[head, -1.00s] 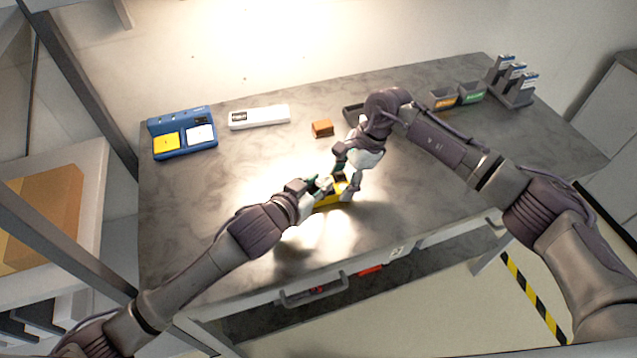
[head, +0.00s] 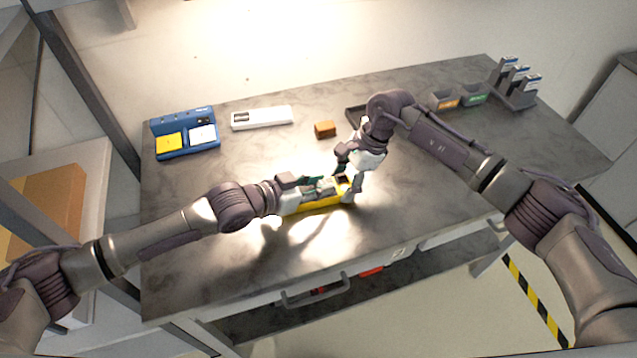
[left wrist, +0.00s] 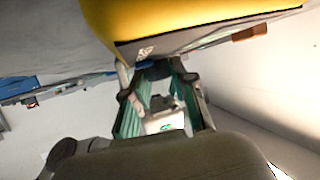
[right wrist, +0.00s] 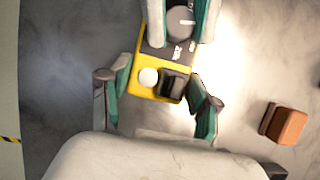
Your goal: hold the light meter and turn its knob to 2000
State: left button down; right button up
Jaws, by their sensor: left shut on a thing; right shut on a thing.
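The light meter (head: 322,206), yellow with a dark face, is low over or on the table's middle; I cannot tell which. The right wrist view shows its white dome (right wrist: 148,77) and round grey knob (right wrist: 180,24). My right gripper (head: 348,182) is shut on the meter's dome end, a finger on each side. My left gripper (head: 318,187) is shut on the knob, its teal fingers on both sides of it in the right wrist view. The left wrist view has the yellow body (left wrist: 200,18) close overhead. The knob's setting is unreadable.
A blue station (head: 186,152) with yellow and white units stands back left, beside a white slotted box (head: 262,118). A brown block (head: 325,129) and a dark tray (head: 355,113) lie behind the meter. The front tabletop is clear.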

pick_arm(q)
jog(key=c, duration=0.9)
grip_release()
jog(key=v, duration=1.2)
jog(key=shift+f, duration=0.1)
